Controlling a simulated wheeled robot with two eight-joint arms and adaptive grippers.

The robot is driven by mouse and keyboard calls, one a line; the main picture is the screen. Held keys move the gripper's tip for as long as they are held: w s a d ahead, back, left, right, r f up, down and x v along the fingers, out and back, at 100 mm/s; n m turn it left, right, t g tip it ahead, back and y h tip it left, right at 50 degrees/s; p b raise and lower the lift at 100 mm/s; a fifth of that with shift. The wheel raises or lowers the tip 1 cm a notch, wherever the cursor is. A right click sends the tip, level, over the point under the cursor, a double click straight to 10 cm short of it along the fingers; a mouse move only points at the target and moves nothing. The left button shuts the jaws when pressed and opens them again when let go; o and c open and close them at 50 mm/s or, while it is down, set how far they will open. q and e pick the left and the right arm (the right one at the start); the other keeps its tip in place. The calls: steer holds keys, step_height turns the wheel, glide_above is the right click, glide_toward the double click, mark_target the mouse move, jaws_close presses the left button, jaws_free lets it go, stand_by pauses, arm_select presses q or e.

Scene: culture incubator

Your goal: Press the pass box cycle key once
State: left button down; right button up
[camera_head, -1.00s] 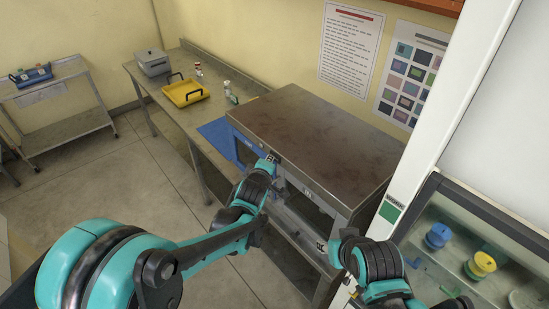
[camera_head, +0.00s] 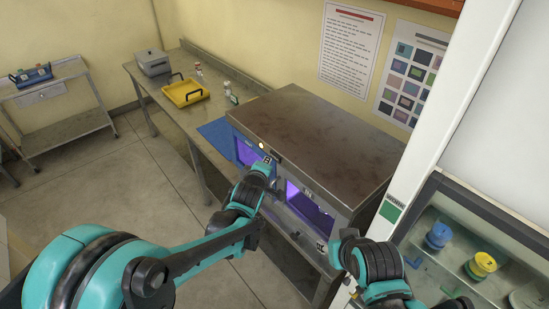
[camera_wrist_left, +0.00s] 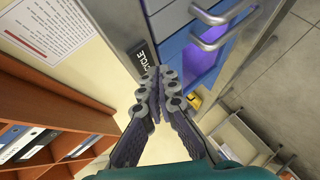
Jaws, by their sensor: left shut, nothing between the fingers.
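The pass box (camera_head: 320,135) is a steel-topped cabinet on the bench, and its front windows (camera_head: 308,207) glow purple. My left gripper (camera_head: 267,162) is at its front face, just below a small bright lamp (camera_head: 261,146). In the left wrist view the left gripper (camera_wrist_left: 163,75) is shut and empty, with its fingertips at the panel beside the dark CYCLE label (camera_wrist_left: 140,68). The key itself is hidden behind the fingers, so contact cannot be told. My right arm's end (camera_head: 350,240) shows at lower right; its fingers are not clear.
A yellow tray (camera_head: 186,93), a grey box (camera_head: 153,62) and small bottles stand on the bench left of the pass box. A glass-fronted cabinet (camera_head: 470,235) is at right. A cart (camera_head: 60,110) stands at far left. The floor between is clear.

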arm_select(q)
steer(key=shift+s+a, duration=0.75)
steer(key=shift+a, duration=0.3)
steer(key=shift+s+a, duration=0.75)
steer(key=shift+a, duration=0.25)
steer(key=shift+f, duration=0.1)
